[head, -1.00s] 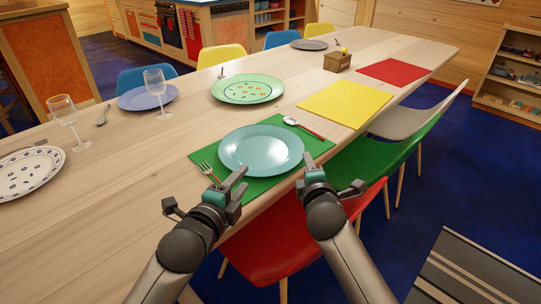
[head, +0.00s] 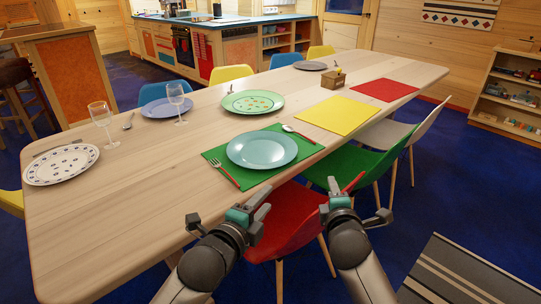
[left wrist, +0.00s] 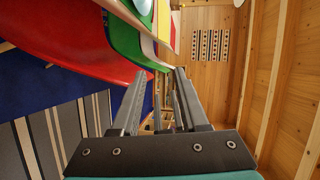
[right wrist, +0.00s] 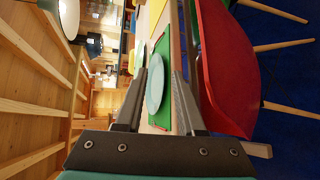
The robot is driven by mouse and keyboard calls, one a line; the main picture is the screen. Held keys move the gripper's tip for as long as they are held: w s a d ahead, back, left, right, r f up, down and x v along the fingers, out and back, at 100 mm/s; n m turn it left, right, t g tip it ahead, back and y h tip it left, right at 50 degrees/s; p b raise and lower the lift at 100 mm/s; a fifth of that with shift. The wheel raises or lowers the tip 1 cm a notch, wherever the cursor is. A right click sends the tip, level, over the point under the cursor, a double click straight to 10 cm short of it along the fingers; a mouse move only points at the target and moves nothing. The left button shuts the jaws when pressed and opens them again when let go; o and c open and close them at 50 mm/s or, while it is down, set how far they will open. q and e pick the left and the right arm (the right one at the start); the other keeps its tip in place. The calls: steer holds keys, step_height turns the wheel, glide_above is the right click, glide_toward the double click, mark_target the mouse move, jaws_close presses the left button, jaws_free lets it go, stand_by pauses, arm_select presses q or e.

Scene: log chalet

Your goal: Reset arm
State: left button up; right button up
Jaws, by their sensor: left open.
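My left gripper (head: 263,203) is open and empty in the head view, in front of the table's near edge. Its two fingers (left wrist: 158,105) stand apart in the left wrist view. My right gripper (head: 345,184) is to its right, by the red and green chairs. In the right wrist view its fingers (right wrist: 156,100) are apart with nothing gripped; a plate shows beyond the gap. Both forearms come up from the bottom of the head view, roughly side by side.
The long wooden table (head: 110,210) carries a blue plate (head: 262,150) on a green placemat, more plates, glasses and cutlery. A red chair (head: 290,220) and a green chair (head: 350,165) stand close to my grippers. Blue floor (head: 440,200) is open at the right.

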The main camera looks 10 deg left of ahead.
arm_select(q)
steer(key=shift+s+d+r, duration=0.1)
steer(key=shift+s+d, duration=0.15)
steer(key=shift+s, duration=0.2)
arm_select(e)
steer(key=shift+s+d+r, duration=0.1)
steer(key=shift+s+d, duration=0.15)
steer(key=shift+s, duration=0.25)
